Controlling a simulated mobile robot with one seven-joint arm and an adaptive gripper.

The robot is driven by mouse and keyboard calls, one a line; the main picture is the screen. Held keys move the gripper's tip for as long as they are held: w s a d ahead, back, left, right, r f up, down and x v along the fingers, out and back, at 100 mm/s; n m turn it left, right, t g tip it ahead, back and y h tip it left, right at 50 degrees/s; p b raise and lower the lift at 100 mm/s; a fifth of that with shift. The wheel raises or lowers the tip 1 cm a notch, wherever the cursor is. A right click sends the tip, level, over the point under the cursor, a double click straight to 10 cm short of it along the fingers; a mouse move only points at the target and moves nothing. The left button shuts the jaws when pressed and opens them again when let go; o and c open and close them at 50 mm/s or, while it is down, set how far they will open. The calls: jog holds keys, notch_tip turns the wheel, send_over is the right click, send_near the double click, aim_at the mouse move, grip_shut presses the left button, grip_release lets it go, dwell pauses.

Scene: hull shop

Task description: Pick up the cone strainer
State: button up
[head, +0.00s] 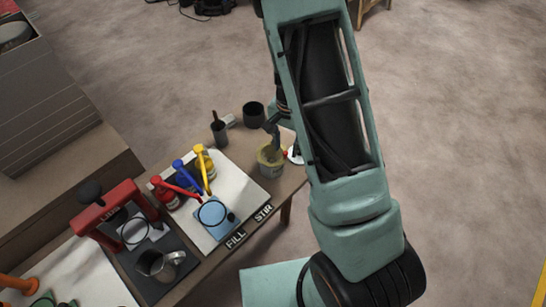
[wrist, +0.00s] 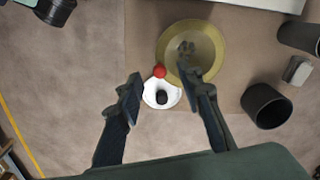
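A white round piece with a dark centre, which looks like the cone strainer (wrist: 150,97), is in the middle of the wrist view. A red ball (wrist: 160,71) sits at its rim. In the head view, the white piece (head: 294,156) shows partly behind my arm, at the table's right end. My gripper (wrist: 168,88) is open, with one finger on each side of the white piece in the picture. I cannot tell the height gap. The right finger overlaps the edge of a yellow-rimmed pot (wrist: 170,48). The pot (head: 270,167) stands beside the white piece.
A dark cup (wrist: 266,106) stands near the pot; it also shows in the head view (head: 253,115). A white mat with red, blue (head: 184,175) and yellow bottles lies left of the pot. A red press (head: 118,205) and a metal jug (head: 158,265) stand farther left.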

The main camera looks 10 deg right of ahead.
aim_at(285, 152)
notch_tip(285, 152, down, 4)
jog(key=shift+a+r, duration=0.1)
grip_shut()
